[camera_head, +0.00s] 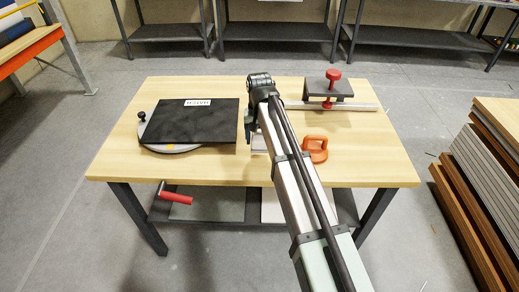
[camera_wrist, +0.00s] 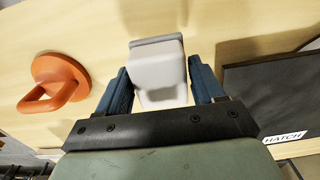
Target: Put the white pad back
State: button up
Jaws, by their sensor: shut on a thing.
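The white pad (camera_wrist: 160,72) is between the two blue fingers of my gripper (camera_wrist: 157,84) in the wrist view, with a grey strip along its far end. My gripper is shut on it. In the head view my gripper (camera_head: 249,128) is over the middle of the table, just right of the black hatch board, and my arm hides most of the pad. A small pale part (camera_head: 258,143) shows beside the arm; I cannot tell whether it is the pad. Whether the pad touches the table is unclear.
The black board labelled HATCH (camera_head: 190,122) lies on a round grey plate (camera_head: 172,148) at left. An orange handle (camera_head: 315,147) stands right of my arm. A red-knobbed clamp (camera_head: 331,88) sits on a rail behind. The table's right front is clear.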

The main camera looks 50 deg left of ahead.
aim_at(260, 148)
jog(key=shift+f, duration=2.65)
jog(key=shift+f, duration=0.15)
jog(key=o, duration=1)
notch_tip(260, 148, up, 12)
jog(key=shift+r, duration=0.2)
